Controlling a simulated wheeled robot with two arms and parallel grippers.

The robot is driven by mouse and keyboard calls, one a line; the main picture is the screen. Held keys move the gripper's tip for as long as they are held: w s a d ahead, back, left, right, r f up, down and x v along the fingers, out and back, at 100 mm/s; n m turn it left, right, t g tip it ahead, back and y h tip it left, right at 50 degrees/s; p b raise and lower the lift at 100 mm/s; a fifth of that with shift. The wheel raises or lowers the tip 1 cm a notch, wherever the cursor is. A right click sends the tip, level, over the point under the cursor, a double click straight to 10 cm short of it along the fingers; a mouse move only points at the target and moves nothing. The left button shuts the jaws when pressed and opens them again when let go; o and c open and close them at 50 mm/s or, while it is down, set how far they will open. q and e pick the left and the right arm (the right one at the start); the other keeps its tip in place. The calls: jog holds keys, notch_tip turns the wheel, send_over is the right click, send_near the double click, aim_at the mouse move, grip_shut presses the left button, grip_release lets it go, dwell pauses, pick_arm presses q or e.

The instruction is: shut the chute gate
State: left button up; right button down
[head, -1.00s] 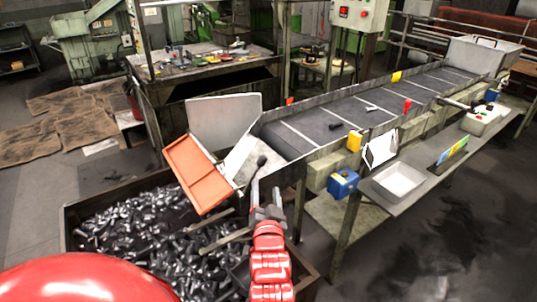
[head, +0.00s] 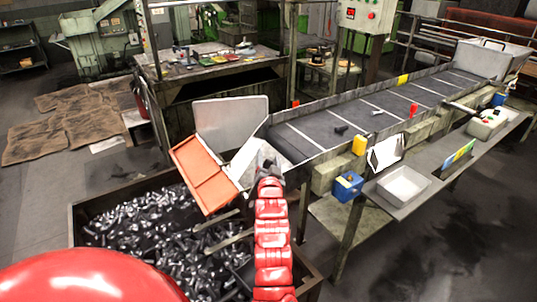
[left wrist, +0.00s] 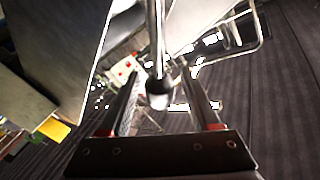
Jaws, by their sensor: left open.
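The chute (head: 252,155) is at the lower end of the conveyor, above the bolt bin. A tilted orange panel (head: 205,174) stands at its mouth; I cannot tell whether this is the gate itself. My left gripper (head: 268,163) is at the right side of the chute, fingers open. In the left wrist view, a metal lever with a black ball knob (left wrist: 159,88) comes down between the two open fingers (left wrist: 166,92). I cannot tell whether either finger touches it. In the head view the gripper hides the knob. My right gripper is not in view.
The bin (head: 80,212) full of bolts lies below the chute. The conveyor (head: 355,118) runs up to the right, with a few dark pieces on it. A grey upright plate (head: 232,124) stands behind the chute.

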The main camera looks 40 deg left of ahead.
pick_arm(q)
jog(key=shift+w+a+r, duration=0.1)
jog(key=shift+w+a, duration=0.3)
jog(key=shift+w, duration=0.15)
grip_shut()
dwell(1.2)
